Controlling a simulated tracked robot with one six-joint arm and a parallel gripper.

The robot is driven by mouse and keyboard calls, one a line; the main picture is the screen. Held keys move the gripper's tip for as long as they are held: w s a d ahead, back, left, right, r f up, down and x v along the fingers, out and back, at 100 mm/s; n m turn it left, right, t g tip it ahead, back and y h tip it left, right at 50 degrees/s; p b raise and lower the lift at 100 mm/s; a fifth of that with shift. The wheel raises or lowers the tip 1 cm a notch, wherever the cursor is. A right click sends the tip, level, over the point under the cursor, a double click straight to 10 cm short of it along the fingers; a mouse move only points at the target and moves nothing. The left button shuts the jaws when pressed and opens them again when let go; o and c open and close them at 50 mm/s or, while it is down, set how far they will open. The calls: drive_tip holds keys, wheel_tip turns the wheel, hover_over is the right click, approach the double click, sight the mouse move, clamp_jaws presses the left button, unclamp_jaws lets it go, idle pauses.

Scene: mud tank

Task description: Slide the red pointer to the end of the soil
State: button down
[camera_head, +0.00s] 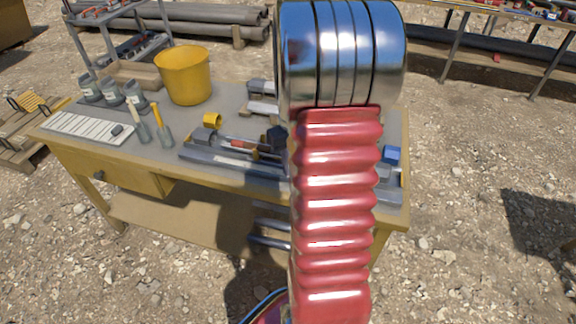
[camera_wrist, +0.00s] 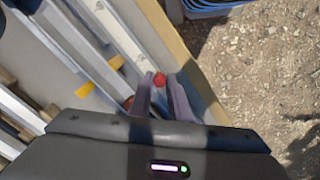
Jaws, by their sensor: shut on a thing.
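The red pointer (camera_wrist: 159,79) shows as a small red knob between my fingertips in the wrist view. My gripper (camera_wrist: 161,86) is shut on it, low over a pale strip (camera_wrist: 122,40) that runs diagonally along the bench edge. Another small red patch (camera_wrist: 128,103) shows left of the fingers, partly hidden. I cannot clearly make out the soil or its end. In the head view my arm hides my gripper and the right part of the long grey rack (camera_head: 225,160) on the bench.
Yellow pieces (camera_wrist: 85,90) lie beside the strip in the wrist view. Gravel lies beyond the bench edge.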

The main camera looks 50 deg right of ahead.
drive_tip(key=shift+s, duration=0.1)
drive_tip(key=c, duration=1.7)
unclamp_jaws()
drive_tip(key=shift+o, duration=0.2)
wheel_tip(320, 180, up, 14)
drive_tip(key=shift+f, duration=0.15)
